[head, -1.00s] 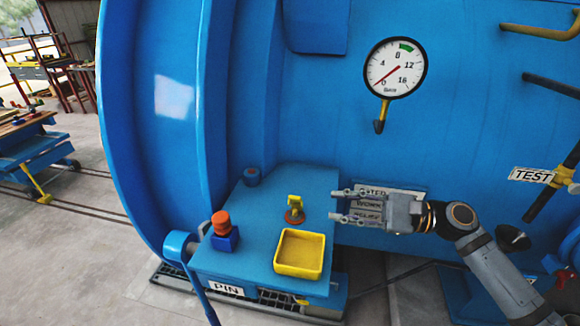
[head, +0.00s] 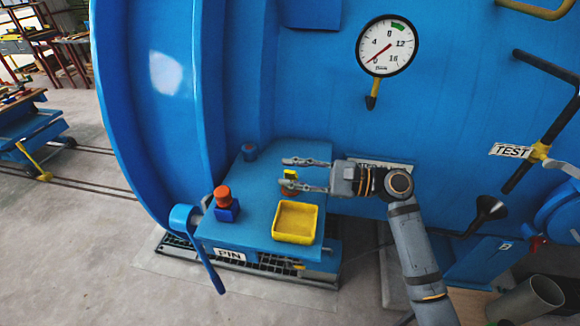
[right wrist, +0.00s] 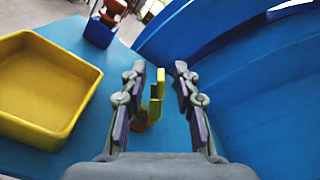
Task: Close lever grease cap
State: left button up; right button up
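A small yellow upright tab (head: 291,174) on an orange-red round base, which looks like the grease cap, stands on the blue box top behind the yellow tray. My right gripper (head: 285,175) is open, with its fingers reaching left on either side of the tab. In the right wrist view the yellow tab (right wrist: 156,97) shows between the open fingers (right wrist: 160,70), nearer the left finger; I cannot tell whether they touch. Its base is mostly hidden by that finger. A blue lever (head: 206,262) hangs at the box's left side. My left gripper is not in view.
The yellow tray (head: 296,238) sits in front of the gripper. The blue vessel wall rises behind, with a pressure gauge (head: 387,45).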

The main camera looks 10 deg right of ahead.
jog(key=shift+w+a+f, duration=0.1)
jog(key=shift+w+a, duration=0.2)
jog(key=shift+a, duration=0.05)
jog(key=shift+s, duration=0.1)
jog(key=shift+c, duration=0.4)
grip_shut()
